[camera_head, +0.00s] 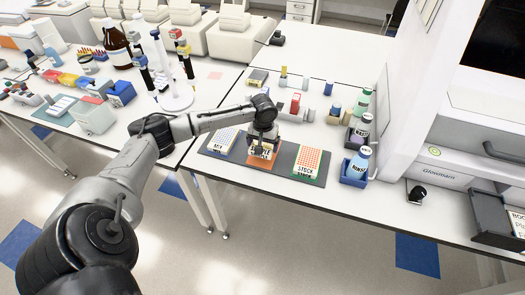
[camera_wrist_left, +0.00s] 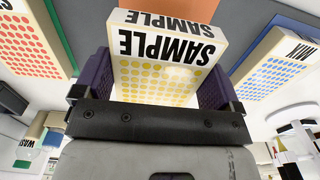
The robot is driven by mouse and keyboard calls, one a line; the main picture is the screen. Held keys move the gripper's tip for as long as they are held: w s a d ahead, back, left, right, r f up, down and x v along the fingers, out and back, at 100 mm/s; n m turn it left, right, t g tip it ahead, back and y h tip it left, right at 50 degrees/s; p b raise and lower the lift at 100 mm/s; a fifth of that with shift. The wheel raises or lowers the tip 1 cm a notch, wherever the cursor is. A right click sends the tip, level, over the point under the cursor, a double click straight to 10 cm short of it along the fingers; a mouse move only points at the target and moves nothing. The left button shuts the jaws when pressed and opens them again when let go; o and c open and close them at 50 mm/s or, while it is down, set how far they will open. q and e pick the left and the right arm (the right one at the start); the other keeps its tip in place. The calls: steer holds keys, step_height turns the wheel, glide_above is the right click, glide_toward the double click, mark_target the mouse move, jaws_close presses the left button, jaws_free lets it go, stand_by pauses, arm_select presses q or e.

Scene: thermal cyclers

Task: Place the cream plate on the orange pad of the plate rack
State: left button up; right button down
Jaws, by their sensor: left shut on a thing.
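The cream plate (camera_head: 261,152), marked SAMPLE and dotted yellow, is over the middle of the dark grey plate rack (camera_head: 323,158). My left gripper (camera_head: 264,139) is shut on it from above. In the left wrist view the plate (camera_wrist_left: 155,82) sits between the two purple fingers of the gripper (camera_wrist_left: 157,92). The orange pad (camera_head: 262,164) shows around the plate's lower edge, and in the left wrist view the pad (camera_wrist_left: 88,30) lies behind the plate. I cannot tell whether plate and pad touch. My right gripper is not in view.
A MIX plate (camera_head: 222,140) with blue dots stands on the left of the rack. A STOCK plate (camera_head: 308,162) with red dots stands on the right. A RINSE bottle (camera_head: 359,163) in a blue holder is farther right.

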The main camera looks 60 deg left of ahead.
mark_target(263, 144)
arm_select(q)
steer(key=shift+s+f, duration=0.1)
steer(key=shift+f, duration=1.95)
steer(key=o, duration=0.7)
steer(key=shift+f, duration=0.1)
step_height(263, 144, up, 12)
steer(key=shift+r+p, duration=0.15)
steer(key=shift+p, duration=0.3)
